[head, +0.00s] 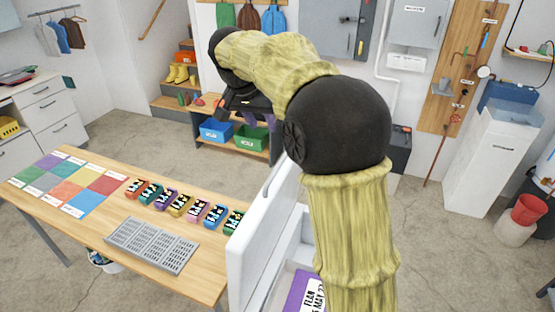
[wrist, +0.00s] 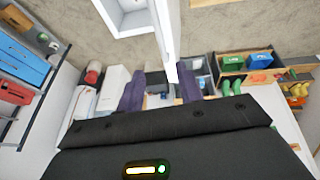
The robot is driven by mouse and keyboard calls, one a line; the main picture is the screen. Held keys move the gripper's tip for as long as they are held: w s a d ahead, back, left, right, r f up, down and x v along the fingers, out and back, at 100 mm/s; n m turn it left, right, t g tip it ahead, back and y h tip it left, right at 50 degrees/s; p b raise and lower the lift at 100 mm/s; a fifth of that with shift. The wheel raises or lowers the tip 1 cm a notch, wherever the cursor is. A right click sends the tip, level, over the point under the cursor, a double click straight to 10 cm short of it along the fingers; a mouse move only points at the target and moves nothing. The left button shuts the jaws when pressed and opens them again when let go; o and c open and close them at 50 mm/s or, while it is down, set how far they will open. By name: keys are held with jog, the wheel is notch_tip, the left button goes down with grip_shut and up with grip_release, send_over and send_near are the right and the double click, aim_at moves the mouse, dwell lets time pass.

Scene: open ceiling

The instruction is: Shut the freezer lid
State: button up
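The white freezer lid (head: 262,232) stands raised, nearly upright, in the head view. Beside it the freezer (head: 292,262) is open, with a purple labelled package (head: 303,290) inside. My arm hides much of the freezer. My gripper (head: 248,118) is up beyond the lid, apart from it in the picture, with purple fingers pointing down. In the wrist view my gripper (wrist: 160,88) has its two fingers spread with nothing held. The lid's edge (wrist: 168,40) reaches down the picture toward the gap between them; I cannot tell its distance.
A wooden table (head: 185,280) left of the lid holds coloured packs (head: 180,206), a grey grid tray (head: 150,245) and a coloured mat (head: 75,180). A low shelf (head: 240,150) with bins stands behind. A tall white cabinet (head: 490,155) is at right. Open floor lies between.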

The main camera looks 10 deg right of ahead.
jog(key=p+x, duration=0.4)
jog(key=x, duration=1.3)
jog(key=shift+f, duration=0.2)
jog(key=shift+c, duration=0.5)
grip_shut()
